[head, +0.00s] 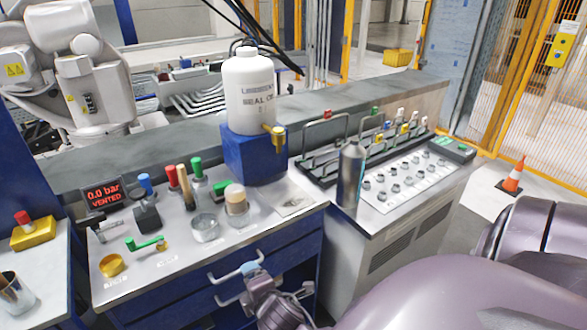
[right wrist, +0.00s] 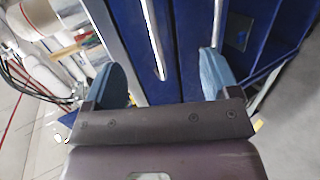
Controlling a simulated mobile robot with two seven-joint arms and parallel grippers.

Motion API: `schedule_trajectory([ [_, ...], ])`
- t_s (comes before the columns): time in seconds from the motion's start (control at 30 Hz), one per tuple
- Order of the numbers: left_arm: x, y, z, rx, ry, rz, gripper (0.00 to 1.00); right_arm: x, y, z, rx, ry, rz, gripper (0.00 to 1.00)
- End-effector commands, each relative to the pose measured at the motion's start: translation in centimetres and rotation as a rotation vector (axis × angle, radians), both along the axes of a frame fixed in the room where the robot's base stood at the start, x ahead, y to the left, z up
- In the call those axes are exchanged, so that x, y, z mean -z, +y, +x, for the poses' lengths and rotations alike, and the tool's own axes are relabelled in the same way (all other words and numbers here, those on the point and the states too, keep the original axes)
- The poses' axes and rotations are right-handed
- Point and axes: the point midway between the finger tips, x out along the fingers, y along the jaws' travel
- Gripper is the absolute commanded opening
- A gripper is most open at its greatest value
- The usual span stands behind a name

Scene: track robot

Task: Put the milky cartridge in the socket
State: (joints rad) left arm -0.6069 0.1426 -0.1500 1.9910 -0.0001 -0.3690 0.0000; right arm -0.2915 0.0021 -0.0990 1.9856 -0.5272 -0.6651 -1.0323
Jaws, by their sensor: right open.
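A pale, milky-topped cylinder with a tan lower part (head: 236,198), which may be the milky cartridge, stands upright on the grey bench top (head: 180,262). To its left is a round metal cup (head: 205,228), which may be the socket; I cannot tell for sure. My right gripper (head: 238,284) is in front of the blue drawers, below the bench top's front edge and well below the cylinder. In the right wrist view its blue fingers (right wrist: 165,82) are wide apart with nothing between them, facing the blue drawer fronts and a pale handle bar. My left gripper is not in view.
A white bottle (head: 250,92) stands on a blue block (head: 254,155) at the bench's back. Coloured-handled tools, a red-lit display (head: 103,194) and a brass cup (head: 112,265) crowd the left. A dark cylinder (head: 350,175) stands on the right cabinet. Drawer handles (head: 236,272) stick out near my gripper.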

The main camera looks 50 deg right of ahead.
Motion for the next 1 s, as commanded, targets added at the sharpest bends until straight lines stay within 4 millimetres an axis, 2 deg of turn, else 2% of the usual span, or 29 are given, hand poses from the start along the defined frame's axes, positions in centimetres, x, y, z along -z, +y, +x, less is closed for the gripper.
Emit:
schedule_trajectory([
  [0.03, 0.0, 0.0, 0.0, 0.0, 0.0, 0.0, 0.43, 1.2, 0.0, -1.4, 0.027, -0.016, 0.115, 0.81],
  [0.2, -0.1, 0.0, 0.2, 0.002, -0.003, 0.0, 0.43, 4.1, 0.4, -5.6, 0.153, -0.076, 0.541, 0.81],
  [0.4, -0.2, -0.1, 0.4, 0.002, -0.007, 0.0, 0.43, 6.3, 0.7, -10.2, 0.339, -0.12, 0.99, 0.81],
  [0.5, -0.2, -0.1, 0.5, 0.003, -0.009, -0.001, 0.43, 6.8, 0.8, -11.8, 0.414, -0.132, 1.144, 0.81],
  [0.7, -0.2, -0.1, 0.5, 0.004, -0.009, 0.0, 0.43, 7.2, 0.8, -13.1, 0.485, -0.145, 1.279, 0.81],
  [1.0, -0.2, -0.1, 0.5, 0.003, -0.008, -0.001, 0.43, 7.2, 0.8, -13.1, 0.487, -0.146, 1.283, 0.81],
])
